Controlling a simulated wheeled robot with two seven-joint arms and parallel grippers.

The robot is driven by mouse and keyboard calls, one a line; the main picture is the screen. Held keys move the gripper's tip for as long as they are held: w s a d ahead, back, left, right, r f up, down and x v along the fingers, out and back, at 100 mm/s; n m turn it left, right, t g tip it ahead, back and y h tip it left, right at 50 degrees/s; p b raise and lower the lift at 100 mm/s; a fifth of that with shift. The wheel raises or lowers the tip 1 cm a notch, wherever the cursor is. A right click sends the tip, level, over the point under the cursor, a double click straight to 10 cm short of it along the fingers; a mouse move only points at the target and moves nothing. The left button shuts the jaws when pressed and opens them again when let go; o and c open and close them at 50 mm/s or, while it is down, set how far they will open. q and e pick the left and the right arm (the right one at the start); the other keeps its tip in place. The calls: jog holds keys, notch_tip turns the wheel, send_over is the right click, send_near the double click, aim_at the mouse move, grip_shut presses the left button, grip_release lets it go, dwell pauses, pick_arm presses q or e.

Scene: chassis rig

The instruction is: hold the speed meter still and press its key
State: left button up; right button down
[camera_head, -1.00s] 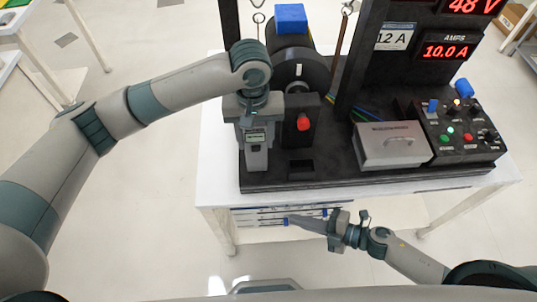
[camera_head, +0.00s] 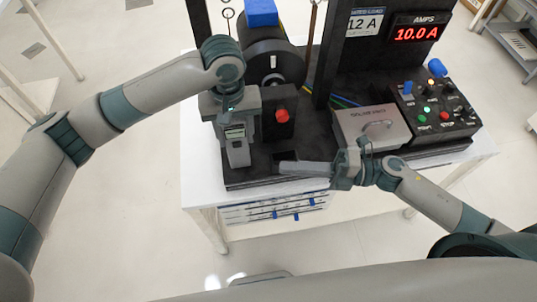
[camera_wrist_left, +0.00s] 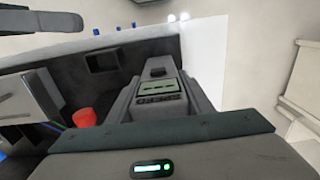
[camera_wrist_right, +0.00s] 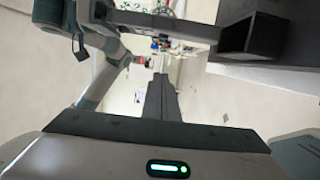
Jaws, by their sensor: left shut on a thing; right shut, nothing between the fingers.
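The speed meter (camera_head: 238,153) is a grey handheld device with a small green display, standing at the left front of the dark rig. My left gripper (camera_head: 232,110) is shut on its upper part from above. In the left wrist view the meter (camera_wrist_left: 184,101) shows its display, with a small dark key-like patch beyond it. My right gripper (camera_head: 280,167) is shut and empty, its fingers pointing left near the rig's front edge, right of the meter and apart from it. The right wrist view shows its closed fingers (camera_wrist_right: 160,100).
A red knob (camera_head: 282,116) on a dark post stands just right of the meter, in front of a dark wheel (camera_head: 272,72). A grey lidded box (camera_head: 372,128) and a control panel (camera_head: 440,118) are further right. The white table's front edge (camera_head: 210,190) lies below.

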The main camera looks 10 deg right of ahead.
aim_at(237, 145)
jog(key=w+a, duration=0.6)
jog(key=a, duration=0.3)
jog(key=shift+w+a, duration=0.2)
jog(key=shift+a, duration=0.05)
dwell(0.4)
